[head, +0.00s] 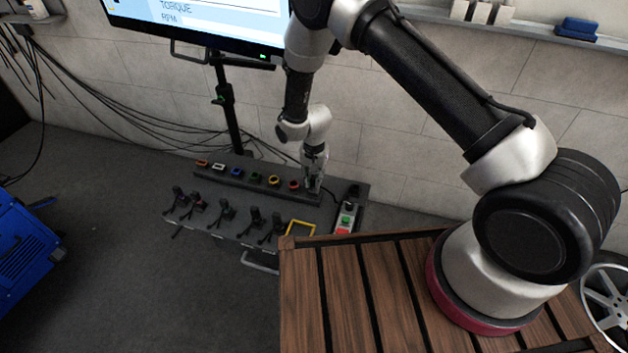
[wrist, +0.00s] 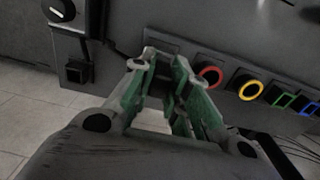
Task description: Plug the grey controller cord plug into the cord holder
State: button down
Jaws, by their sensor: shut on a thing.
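My gripper (head: 314,184) is at the right end of the cord holder (head: 243,184), a long dark rail with a row of coloured sockets. In the wrist view my gripper (wrist: 165,62) has its green-padded fingers close together at the holder's face, beside the red ring socket (wrist: 210,75). The fingers are shut on the grey controller cord plug, which is mostly hidden between the fingertips. A dark rectangular spot on the holder (wrist: 165,44) shows just behind the fingertips. I cannot tell whether the plug is inside a socket or only in front of it.
A control box with green and red buttons (head: 346,218) stands right of the holder. Several black joysticks (head: 222,213) and a yellow frame (head: 300,228) are on the grey bench in front. A slatted wooden table (head: 350,290) is nearer. A monitor (head: 200,22) stands behind.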

jog(key=shift+r, duration=1.7)
jog(key=s+a, duration=0.3)
jog(key=s, duration=0.4)
jog(key=shift+s, duration=0.2)
dwell(0.3)
jog(key=shift+s+d, duration=0.85)
jog(key=shift+d, duration=1.2)
jog(key=shift+s+d, duration=0.8)
jog(key=shift+d, duration=1.25)
jog(key=shift+s+d, duration=0.85)
jog(key=shift+d, duration=1.2)
jog(key=w+d, duration=0.3)
jog(key=w, duration=0.4)
jog(key=w+d, duration=0.2)
jog(key=w, duration=0.5)
jog(key=shift+w+d, duration=0.15)
jog(key=shift+d, duration=0.25)
